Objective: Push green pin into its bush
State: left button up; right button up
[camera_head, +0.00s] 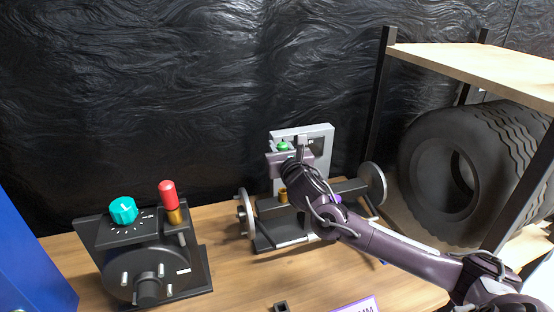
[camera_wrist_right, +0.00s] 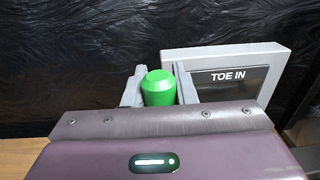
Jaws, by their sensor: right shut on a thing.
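The green pin (camera_head: 282,146) is held upright between the fingers of my right gripper (camera_head: 288,147), which is shut on it. A brass bush (camera_head: 284,195) stands on the dark fixture (camera_head: 320,208) below the gripper. The pin appears above the bush and apart from it; its lower end is hidden by my gripper. My left gripper is not in view.
A grey-framed "TOE IN" display (camera_wrist_right: 229,77) stands behind the gripper. At left, a black box (camera_head: 158,262) carries a teal knob (camera_head: 123,210) and a red-handled pin (camera_head: 168,194) in a brass bush. A tire (camera_head: 450,165) sits on the rack at right. Some wooden bench in front is clear.

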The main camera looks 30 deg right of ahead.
pick_arm(q)
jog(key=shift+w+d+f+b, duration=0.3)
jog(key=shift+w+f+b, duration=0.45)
jog(key=shift+b, duration=0.55)
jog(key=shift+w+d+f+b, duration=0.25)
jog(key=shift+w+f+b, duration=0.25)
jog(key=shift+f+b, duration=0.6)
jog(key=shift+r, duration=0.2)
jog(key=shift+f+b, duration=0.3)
jog(key=shift+b, duration=0.15)
dwell(0.5)
